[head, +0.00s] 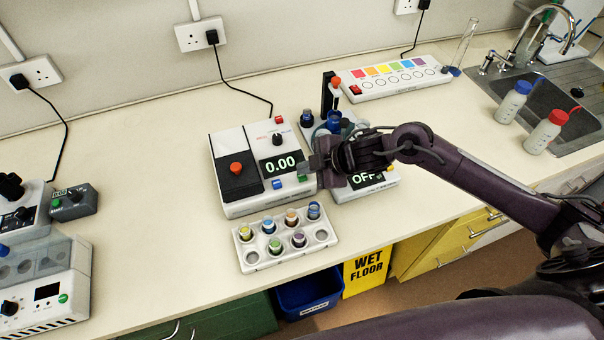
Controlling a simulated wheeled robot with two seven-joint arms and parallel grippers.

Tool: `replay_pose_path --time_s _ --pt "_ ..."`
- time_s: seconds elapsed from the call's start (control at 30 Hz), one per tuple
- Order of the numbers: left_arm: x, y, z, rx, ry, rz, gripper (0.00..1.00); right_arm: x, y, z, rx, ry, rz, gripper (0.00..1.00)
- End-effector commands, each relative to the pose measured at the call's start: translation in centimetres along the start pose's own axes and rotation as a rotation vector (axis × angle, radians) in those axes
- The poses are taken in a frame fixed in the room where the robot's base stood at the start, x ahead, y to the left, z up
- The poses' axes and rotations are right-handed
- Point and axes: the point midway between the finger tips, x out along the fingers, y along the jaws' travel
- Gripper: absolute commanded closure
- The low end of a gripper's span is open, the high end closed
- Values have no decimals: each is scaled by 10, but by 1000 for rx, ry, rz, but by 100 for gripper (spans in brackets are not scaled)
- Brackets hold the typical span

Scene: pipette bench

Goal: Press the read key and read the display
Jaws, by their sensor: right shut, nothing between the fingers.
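A white and black meter (228,207) stands on the bench, and its lit display (280,164) reads 0.00. Its front has a blue key (277,184), a green key (303,178) partly beside my gripper, and a red knob (236,168) on the black lid. I cannot tell by label which is the read key. My right gripper (314,167) is shut and empty, over the meter's right edge near the green key; I cannot tell whether it touches it. My left gripper is not in view.
A vial rack (247,258) stands in front of the meter. A second device with an OFF display (366,177) is at its right, partly hidden by my gripper. A color-key strip (400,90), bottles (545,132) and a sink (535,90) lie to the right.

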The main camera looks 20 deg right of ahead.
Motion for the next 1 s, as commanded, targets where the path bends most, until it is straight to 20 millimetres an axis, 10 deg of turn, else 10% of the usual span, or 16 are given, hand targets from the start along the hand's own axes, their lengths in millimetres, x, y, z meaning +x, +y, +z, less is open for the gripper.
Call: replay_pose_path --time_s 1.0 --pt "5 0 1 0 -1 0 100 6 -5 5 0 0 0 100"
